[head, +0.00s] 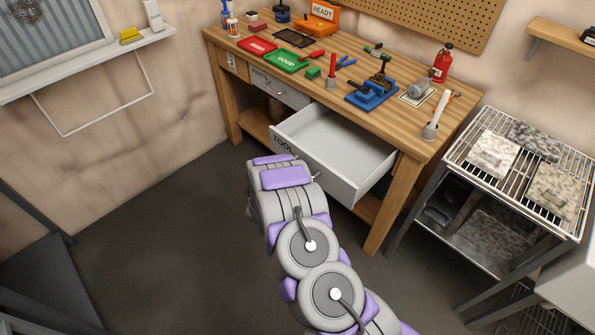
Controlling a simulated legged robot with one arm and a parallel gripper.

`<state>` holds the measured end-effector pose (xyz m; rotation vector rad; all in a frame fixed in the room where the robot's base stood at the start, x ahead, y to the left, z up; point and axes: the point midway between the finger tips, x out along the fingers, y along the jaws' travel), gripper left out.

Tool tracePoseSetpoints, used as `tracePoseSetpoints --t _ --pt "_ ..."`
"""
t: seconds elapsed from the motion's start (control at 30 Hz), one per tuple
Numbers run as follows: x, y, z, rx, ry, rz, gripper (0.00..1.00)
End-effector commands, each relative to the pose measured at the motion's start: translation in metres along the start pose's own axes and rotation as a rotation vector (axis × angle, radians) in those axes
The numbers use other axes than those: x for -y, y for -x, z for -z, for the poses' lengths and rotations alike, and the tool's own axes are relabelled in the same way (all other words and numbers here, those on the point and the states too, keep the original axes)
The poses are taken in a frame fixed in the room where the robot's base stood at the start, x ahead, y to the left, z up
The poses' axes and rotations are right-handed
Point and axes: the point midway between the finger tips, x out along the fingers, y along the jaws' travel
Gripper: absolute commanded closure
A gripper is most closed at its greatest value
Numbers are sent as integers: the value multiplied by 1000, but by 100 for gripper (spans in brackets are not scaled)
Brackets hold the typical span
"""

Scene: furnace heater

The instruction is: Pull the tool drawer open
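The tool drawer (345,150) is the wide white drawer under the wooden workbench (408,168). It stands pulled well out, and its inside looks empty. Its front carries dark lettering, partly covered by my arm. My arm reaches from the bottom of the head view up to the left part of the drawer front. My gripper's fingers are hidden behind my own arm links, so I cannot see whether they touch the drawer or its handle. A narrower drawer labelled PARTS (281,89) is shut to the left.
On the bench top are a green tray (286,61), a red tray (257,46), a blue vise (372,95) and a red bottle (442,63). A wire rack (475,180) with stone-like slabs stands at right. The floor (170,240) left of my arm is clear.

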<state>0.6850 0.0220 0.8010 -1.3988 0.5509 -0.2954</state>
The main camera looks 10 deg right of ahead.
Motion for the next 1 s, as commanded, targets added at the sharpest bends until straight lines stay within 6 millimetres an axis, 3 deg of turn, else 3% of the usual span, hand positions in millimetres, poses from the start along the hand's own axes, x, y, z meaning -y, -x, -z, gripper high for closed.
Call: tracePoseSetpoints --t 0.2,0.23,0.3,1.0 --pt "-5 2 1 -3 6 -8 100" --pt "-5 2 0 -4 7 -7 80" --pt "-5 4 -1 -5 9 -5 75" --pt "0 5 -4 1 5 4 75"
